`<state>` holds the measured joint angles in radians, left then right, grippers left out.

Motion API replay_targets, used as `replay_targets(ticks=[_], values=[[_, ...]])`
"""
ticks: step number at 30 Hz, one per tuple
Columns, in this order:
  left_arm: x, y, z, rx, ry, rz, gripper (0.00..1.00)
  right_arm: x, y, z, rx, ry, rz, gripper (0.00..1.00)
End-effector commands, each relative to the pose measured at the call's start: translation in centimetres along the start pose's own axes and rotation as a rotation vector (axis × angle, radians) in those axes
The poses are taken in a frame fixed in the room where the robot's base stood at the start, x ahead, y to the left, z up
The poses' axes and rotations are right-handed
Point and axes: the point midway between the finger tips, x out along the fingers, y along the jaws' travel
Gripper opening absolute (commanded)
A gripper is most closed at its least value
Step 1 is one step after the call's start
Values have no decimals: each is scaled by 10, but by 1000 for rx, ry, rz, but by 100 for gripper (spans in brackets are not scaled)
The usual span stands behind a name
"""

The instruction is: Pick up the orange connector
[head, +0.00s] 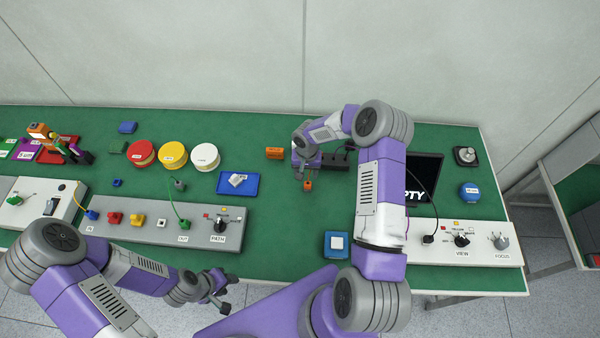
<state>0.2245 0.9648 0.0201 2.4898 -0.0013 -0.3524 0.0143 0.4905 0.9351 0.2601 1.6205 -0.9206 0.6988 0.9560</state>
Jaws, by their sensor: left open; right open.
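A small orange connector (307,186) lies on the green table top (270,200), right of the blue tray. My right gripper (307,175) is open and points down just above and behind it. I cannot tell whether the fingers are around the connector or only over it. My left gripper (225,293) is open and empty, low in front of the table's front edge.
An orange block (275,153) and a blue tray (252,184) lie left of my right gripper. A dark block (335,160) stands close to its right, before a black screen (425,175). Round red (142,154), yellow (172,156) and white (205,157) containers stand further left.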

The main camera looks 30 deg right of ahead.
Motion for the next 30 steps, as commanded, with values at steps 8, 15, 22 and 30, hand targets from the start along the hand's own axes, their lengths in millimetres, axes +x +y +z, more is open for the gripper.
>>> replay_targets(ticks=[8, 15, 22, 30], values=[[-6, 2, 1, -1, -2, 0, 43, 29, 1, 0, 2, -4, -1, 57], [-12, 4, 1, -1, -1, 0, 43, 60, 4, -3, 2, -3, -1, 57], [-12, 4, 1, 0, -1, 0, 43, 70, 3, -3, 0, -1, -1, 57], [-12, 4, 1, 0, -1, 0, 43, 70, 3, -3, 0, -1, -1, 38]])
